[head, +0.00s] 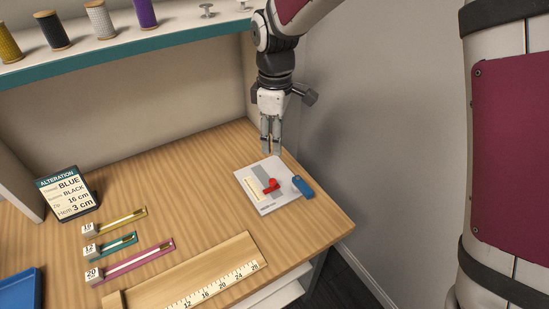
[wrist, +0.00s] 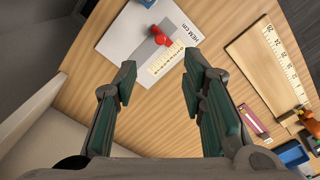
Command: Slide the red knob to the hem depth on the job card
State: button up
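The red knob (head: 271,185) sits on the slider of a pale hem gauge plate (head: 285,205) near the table's right end. The scale's numbers are too small to read. My gripper (head: 271,151) is above the plate's far side, fingers pointing down. In the wrist view it (wrist: 160,70) is open and empty, apart from the knob. The job card (head: 68,194) stands at the left and reads BLUE, BLACK, 16 cm and Hem 3 cm.
A blue block (head: 302,186) is at the plate's right edge. Several zips with numbered tags (head: 123,243) lie left of centre. A wooden ruler board (head: 190,278) is at the front, a blue tray (head: 20,290) front left. A spool shelf (head: 120,48) hangs behind. The table behind the zips is clear.

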aim_at(272, 180)
jog(key=f, duration=1.4)
jog(key=shift+a+f, duration=0.3)
jog(key=shift+f, duration=0.05)
grip_shut()
jog(key=shift+w+b, duration=0.1)
jog(key=shift+b, duration=0.2)
